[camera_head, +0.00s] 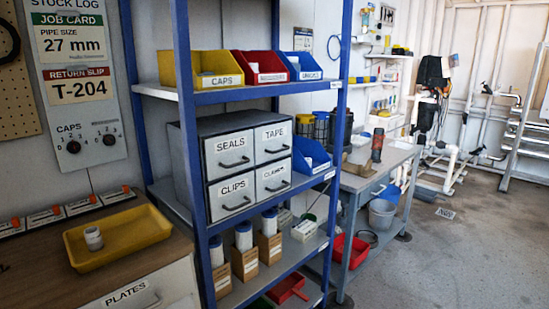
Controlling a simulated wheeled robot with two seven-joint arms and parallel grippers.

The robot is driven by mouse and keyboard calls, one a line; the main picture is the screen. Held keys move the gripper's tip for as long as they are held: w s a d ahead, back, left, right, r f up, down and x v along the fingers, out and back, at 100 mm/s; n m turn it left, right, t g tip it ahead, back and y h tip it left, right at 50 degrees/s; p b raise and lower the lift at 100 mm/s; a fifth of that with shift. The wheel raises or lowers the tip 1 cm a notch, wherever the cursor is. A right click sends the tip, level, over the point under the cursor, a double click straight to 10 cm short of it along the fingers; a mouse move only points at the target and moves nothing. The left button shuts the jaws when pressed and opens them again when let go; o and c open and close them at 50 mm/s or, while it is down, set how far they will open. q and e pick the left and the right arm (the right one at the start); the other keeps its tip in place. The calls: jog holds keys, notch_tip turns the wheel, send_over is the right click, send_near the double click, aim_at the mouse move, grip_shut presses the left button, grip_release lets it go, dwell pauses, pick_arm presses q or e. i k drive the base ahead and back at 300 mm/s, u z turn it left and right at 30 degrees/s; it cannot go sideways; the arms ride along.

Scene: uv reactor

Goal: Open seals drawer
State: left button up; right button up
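The seals drawer (230,153) is the top left drawer of a small grey drawer cabinet on the middle shelf of a blue rack. It has a white SEALS label and a dark bar handle (235,163). Its front looks flush with the other drawers, so it appears shut. Beside it is the TAPE drawer (272,141), below it the CLIPS drawer (232,198), and diagonally below right a drawer (273,179) with a partly legible label. A blue rack post (187,130) stands just left of the cabinet. Neither of my grippers is in view.
A wooden-topped bench with a yellow tray (118,240) and a PLATES drawer (133,297) stands at the front left. The rack's upper shelf holds yellow, red and blue bins. A grey workbench (375,165) stands behind to the right. Floor (460,255) at the right is open.

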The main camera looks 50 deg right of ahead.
aim_at(224, 154)
jog(key=z, duration=0.3)
jog(key=i, duration=1)
jog(key=u, duration=0.25)
jog(key=k, duration=0.65)
jog(key=z, duration=1.3)
jog(key=i, duration=0.5)
jog(key=u, duration=0.05)
